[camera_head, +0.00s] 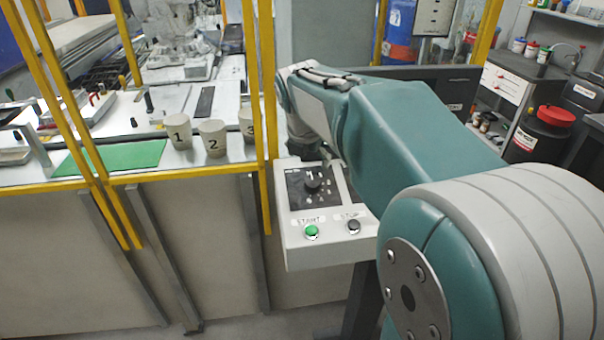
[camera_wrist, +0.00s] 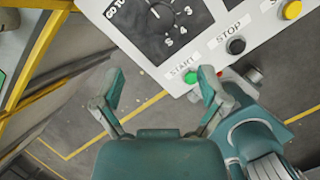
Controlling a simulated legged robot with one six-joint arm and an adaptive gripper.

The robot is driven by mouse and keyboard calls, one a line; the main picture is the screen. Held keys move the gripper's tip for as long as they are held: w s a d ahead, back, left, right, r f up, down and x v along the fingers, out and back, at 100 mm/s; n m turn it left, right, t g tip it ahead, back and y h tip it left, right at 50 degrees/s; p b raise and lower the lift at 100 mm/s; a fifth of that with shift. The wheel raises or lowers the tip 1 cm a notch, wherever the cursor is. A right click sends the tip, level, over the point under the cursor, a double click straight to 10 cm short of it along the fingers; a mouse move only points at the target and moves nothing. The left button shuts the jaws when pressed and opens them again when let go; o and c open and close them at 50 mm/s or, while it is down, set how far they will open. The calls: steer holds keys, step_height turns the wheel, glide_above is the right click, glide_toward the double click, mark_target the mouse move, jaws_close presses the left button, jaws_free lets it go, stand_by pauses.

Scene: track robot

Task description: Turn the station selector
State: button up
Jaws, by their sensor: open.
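The station selector is a dark round knob (camera_head: 312,185) on a black dial plate on the grey control box (camera_head: 292,250). In the wrist view the knob (camera_wrist: 160,13) is at the top, partly cut off, with the marks 3, 4 and S beside it. My gripper (camera_wrist: 160,88) is open and empty, its two fingers apart below the dial plate in the picture. The right finger's tip overlaps the view near the green START button (camera_wrist: 193,76); I cannot tell whether it touches. In the head view my arm hides most of the gripper.
The green START button (camera_head: 312,232) and dark STOP button (camera_head: 353,227) sit on the box's front part. A yellow button (camera_wrist: 291,10) shows in the wrist view. A yellow frame post (camera_head: 268,120) stands left of the box. Numbered cups (camera_head: 212,138) stand on the bench.

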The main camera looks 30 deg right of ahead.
mark_target(312, 180)
steer(key=shift+n, duration=0.4)
steer(key=x, duration=1.1)
steer(key=shift+w+d, duration=0.25)
steer(key=shift+d, duration=0.05)
steer(key=c, duration=1.2)
